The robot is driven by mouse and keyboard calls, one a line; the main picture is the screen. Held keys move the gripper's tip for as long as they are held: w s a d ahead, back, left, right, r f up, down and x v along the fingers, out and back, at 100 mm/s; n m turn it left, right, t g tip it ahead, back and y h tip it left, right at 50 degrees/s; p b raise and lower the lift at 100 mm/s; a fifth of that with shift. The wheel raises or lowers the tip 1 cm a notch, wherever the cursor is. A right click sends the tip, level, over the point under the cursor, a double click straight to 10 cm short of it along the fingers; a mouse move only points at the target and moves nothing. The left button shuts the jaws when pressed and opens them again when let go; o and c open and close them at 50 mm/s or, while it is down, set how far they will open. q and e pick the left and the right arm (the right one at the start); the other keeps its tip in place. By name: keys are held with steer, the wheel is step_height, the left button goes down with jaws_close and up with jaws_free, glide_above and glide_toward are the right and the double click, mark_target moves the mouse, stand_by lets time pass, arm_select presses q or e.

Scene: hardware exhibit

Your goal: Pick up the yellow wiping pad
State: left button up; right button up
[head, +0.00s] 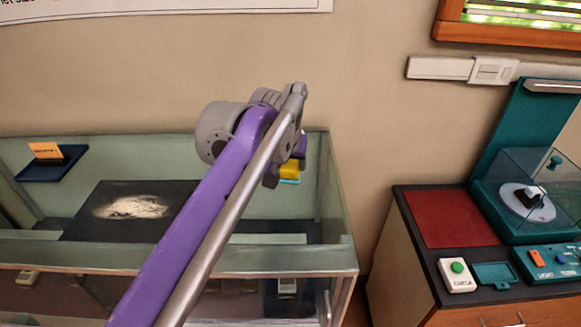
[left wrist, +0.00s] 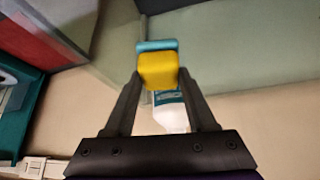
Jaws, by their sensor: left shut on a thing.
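The yellow wiping pad (head: 290,167) has a light blue layer on one side. It is partly hidden behind my left arm in the head view, above the back right part of the glass display case (head: 345,258). In the left wrist view, the yellow pad (left wrist: 158,68) sits between the two dark fingertips of my left gripper (left wrist: 160,84). The fingers are shut on it, with its blue layer at the far side. My right gripper is in neither view.
A white bottle with a teal label (left wrist: 171,112) shows behind the pad. A dark panel with a pale patch (head: 118,212) lies in the case. A blue shelf with an orange card (head: 46,151) is at left. A cabinet with a red mat (head: 452,217) stands at right.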

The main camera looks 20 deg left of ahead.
mark_target(292, 161)
arm_select(q)
steer(key=shift+r, duration=0.1)
steer(key=shift+r, duration=0.5)
steer(key=v, duration=0.2)
steer(key=shift+r+p, duration=0.3)
steer(key=shift+r, duration=0.05)
steer(key=s, duration=0.5)
steer(key=s+d, duration=0.1)
steer(key=s, duration=1)
steer(key=shift+s+d, duration=0.2)
steer(key=shift+s, duration=0.2)
steer(key=o, duration=0.6)
steer(key=c, duration=0.4)
steer(key=shift+c, duration=0.2)
